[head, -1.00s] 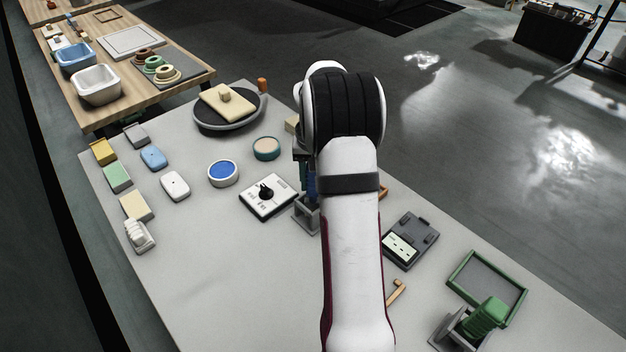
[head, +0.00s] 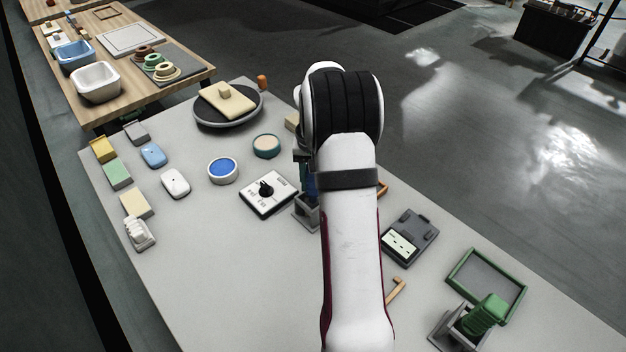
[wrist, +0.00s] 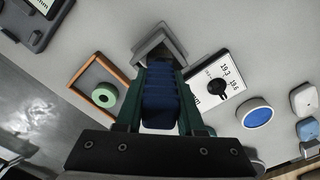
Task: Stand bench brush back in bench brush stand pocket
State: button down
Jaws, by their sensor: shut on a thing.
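My gripper (wrist: 160,105) is shut on the blue ribbed bench brush (wrist: 160,95), with a dark green finger on each side. In the head view a sliver of the blue brush (head: 311,186) shows beside my arm, directly above the grey bench brush stand (head: 305,212). My arm hides most of the gripper there. In the wrist view the stand (wrist: 152,45) shows its square rim and dark pocket just beyond the brush's far end. The brush overlaps the near side of the rim. I cannot tell whether its end is inside the pocket or above it.
A white dial box (head: 268,195) stands close left of the stand. A wooden frame (wrist: 88,72) with a green ring (wrist: 104,95) lies on the other side. A green object in another grey stand (head: 478,320) and a green tray (head: 488,285) are at lower right.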

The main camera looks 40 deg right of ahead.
jog(key=shift+c, duration=2.2)
grip_release()
jog(key=shift+r, duration=4.05)
notch_tip(320, 180, up, 16)
jog(key=shift+f, duration=0.15)
